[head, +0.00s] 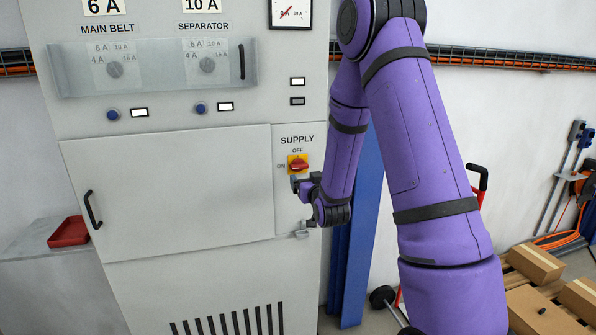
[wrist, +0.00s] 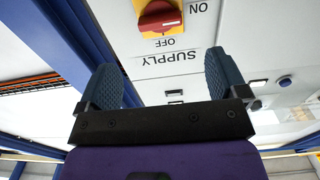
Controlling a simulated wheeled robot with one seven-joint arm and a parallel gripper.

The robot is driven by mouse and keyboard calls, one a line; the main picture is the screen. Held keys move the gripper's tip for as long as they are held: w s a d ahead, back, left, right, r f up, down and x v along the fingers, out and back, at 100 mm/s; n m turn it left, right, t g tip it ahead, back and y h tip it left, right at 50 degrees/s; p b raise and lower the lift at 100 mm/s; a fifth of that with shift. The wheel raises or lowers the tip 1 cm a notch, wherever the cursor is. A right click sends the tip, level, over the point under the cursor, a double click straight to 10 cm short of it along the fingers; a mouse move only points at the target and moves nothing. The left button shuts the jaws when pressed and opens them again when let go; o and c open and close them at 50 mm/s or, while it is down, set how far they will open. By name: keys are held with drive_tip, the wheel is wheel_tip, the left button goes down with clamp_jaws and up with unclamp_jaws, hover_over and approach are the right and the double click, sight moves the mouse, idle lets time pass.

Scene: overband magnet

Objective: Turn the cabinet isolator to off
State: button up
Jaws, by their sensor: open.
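The cabinet isolator is a red rotary handle (head: 299,166) on a yellow plate, under the word SUPPLY on the grey cabinet. OFF is printed above it and ON to its left. The handle lies about level, in line with ON. In the wrist view the isolator (wrist: 160,17) is upside down at the top edge, its plate cut off. My gripper (head: 299,208) is just below the isolator in the head view, close to the cabinet front. In the wrist view its two blue fingers (wrist: 162,75) are wide apart with nothing between them. The handle is beyond the fingertips, apart from them.
The cabinet door (head: 170,195) with a black handle is left of the isolator. Above are the MAIN BELT and SEPARATOR dials behind a clear cover (head: 155,66). A blue post (head: 358,240) stands right of the cabinet. Cardboard boxes (head: 536,262) lie at lower right.

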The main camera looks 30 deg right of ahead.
sight(300, 168)
drive_tip(key=x, duration=1)
drive_tip(key=c, duration=0.9)
